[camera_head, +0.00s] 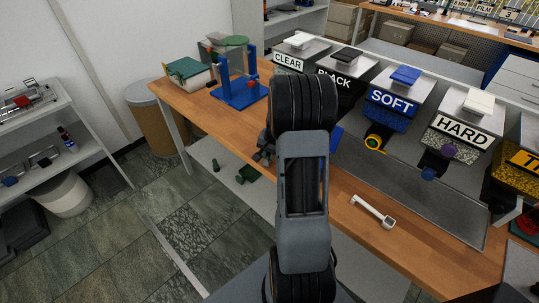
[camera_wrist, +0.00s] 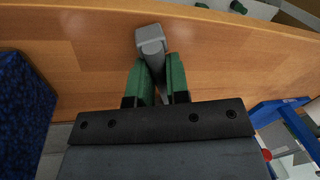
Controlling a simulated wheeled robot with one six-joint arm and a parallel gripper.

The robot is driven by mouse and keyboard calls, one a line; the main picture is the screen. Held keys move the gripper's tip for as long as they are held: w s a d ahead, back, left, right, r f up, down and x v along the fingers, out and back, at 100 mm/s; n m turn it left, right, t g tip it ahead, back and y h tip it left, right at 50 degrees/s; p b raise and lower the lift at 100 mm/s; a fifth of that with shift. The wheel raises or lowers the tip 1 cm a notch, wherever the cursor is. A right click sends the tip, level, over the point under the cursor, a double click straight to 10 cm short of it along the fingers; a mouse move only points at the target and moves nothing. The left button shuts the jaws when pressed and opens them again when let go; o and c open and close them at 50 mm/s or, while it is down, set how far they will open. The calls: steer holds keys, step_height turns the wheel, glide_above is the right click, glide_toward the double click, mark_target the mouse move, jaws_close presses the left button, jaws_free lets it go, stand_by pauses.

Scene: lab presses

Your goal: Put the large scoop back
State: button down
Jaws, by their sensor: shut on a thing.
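My gripper (camera_wrist: 156,72) is shut on a grey scoop (camera_wrist: 150,40) in the wrist view. The scoop's blocky grey head sticks out past the green fingertips, and its handle runs back between them. The wooden table (camera_wrist: 95,45) lies beneath. In the head view my arm hides the held scoop and most of the gripper. A separate white scoop (camera_head: 373,211) lies on the table right of my arm. I cannot tell from its look alone which scoop is the large one.
Labelled dispensers stand along the table's back: CLEAR (camera_head: 300,50), BLACK (camera_head: 343,82), SOFT (camera_head: 392,100) and HARD (camera_head: 462,130). A grey mat (camera_head: 440,208) lies before the dispensers. Green pieces (camera_head: 247,174) lie below the table.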

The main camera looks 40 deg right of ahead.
steer(key=shift+f, duration=0.35)
steer(key=c, duration=1.1)
jaws_free()
step_height(320, 180, up, 11)
steer(key=s, duration=0.2)
steer(key=s+a+r+n, duration=0.2)
steer(key=a+r+n, duration=0.1)
steer(key=a, duration=0.3)
steer(key=s+a+r+n, duration=0.2)
steer(key=a+r+n, duration=0.1)
steer(key=a, duration=0.4)
steer(key=s+a+n+t+h, duration=0.1)
steer(key=s+a+n+t, duration=0.1)
steer(key=s+a+n, duration=0.4)
steer(key=s+a, duration=0.2)
steer(key=a, duration=0.1)
steer(key=shift+r, duration=0.15)
steer(key=shift+a, duration=0.1)
